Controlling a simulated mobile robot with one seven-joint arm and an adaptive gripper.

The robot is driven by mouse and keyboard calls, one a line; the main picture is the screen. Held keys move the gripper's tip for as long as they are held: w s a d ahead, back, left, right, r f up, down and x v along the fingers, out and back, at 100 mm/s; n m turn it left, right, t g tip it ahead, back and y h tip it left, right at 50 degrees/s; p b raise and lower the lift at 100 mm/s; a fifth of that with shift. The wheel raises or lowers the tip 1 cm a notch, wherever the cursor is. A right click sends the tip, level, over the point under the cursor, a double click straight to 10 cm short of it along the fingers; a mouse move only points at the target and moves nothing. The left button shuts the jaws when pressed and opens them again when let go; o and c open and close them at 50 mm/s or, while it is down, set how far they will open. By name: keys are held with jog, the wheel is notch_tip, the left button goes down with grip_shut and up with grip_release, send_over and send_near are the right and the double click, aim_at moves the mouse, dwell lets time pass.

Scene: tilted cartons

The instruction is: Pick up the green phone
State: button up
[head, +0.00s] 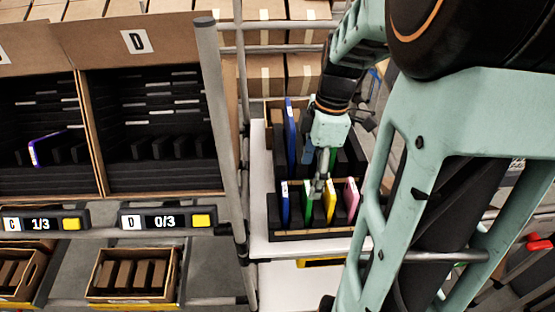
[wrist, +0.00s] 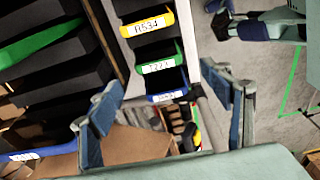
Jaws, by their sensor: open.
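A green phone (head: 308,206) stands in the front row of a black slotted rack (head: 320,235), between a blue phone (head: 285,203) and a yellow phone (head: 332,203). In the wrist view, this green phone shows its labelled top edge (wrist: 158,65). A second green phone (head: 332,158) stands in the back row; it shows larger at the wrist view's left (wrist: 40,45). My gripper (head: 321,186) points down over the front row, close to the green and yellow phones. It is open and empty, with blue-padded fingers apart (wrist: 163,84). Contact with any phone cannot be told.
A pink phone (head: 351,200) stands at the front row's right end and a tall blue phone (head: 290,135) in the back row. The rack rests on a white table (head: 262,240). Metal posts (head: 220,120) and carton bins (head: 150,90) stand to the left.

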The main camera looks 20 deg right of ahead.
aim_at(308, 188)
jog(key=shift+w+a+f, duration=0.1)
jog(key=shift+f, duration=1.5)
jog(key=shift+a+f, duration=0.1)
jog(key=shift+f, duration=1.45)
jog(key=shift+c, duration=0.5)
jog(key=c, duration=1.1)
